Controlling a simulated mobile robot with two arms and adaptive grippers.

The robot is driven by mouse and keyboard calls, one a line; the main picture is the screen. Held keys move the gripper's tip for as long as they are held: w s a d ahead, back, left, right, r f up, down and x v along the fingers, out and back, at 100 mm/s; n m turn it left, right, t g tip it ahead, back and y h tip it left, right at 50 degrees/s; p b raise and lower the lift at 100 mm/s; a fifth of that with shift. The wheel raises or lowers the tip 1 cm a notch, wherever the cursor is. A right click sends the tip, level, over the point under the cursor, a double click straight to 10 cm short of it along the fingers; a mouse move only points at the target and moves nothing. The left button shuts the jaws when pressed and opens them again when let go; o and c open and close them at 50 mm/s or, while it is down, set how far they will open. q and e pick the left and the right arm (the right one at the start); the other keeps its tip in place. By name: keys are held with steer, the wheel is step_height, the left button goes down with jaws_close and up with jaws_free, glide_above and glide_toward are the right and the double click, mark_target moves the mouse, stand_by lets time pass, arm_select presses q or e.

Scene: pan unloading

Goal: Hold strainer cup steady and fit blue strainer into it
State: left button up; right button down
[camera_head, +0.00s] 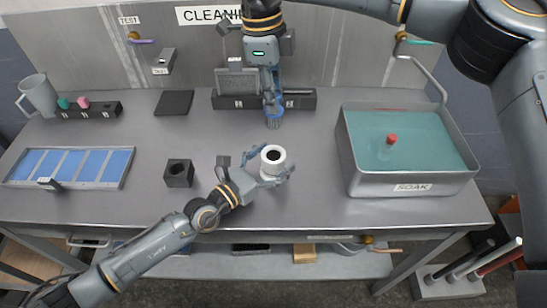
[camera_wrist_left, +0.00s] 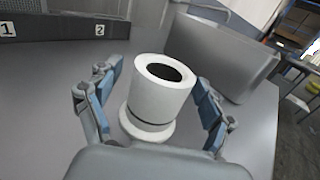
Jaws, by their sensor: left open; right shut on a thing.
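The white strainer cup (camera_head: 273,158) stands upright on the grey table with a dark round opening on top. My left gripper (camera_head: 267,164) is open, one finger on each side of the cup. In the left wrist view the cup (camera_wrist_left: 158,92) stands between the spread fingers, with gaps visible at both sides. My right gripper (camera_head: 271,97) points down behind the cup and is shut on the small blue strainer (camera_head: 273,122). The strainer is held above the table, apart from the cup and farther back; the fingers partly hide it.
A metal SOAK basin (camera_head: 412,177) with teal liquid and a red-topped item stands right. A dark block with a hole (camera_head: 179,173) and a blue-panelled tray (camera_head: 123,167) lie left. A dark numbered rack (camera_head: 305,100) is behind the right gripper.

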mark_target(274, 125)
arm_select(q)
steer(key=shift+c, duration=0.2)
steer(key=c, duration=1.3)
arm_select(e)
step_height(274, 125, down, 4)
steer(key=n, duration=0.3)
steer(key=shift+f, duration=2.1)
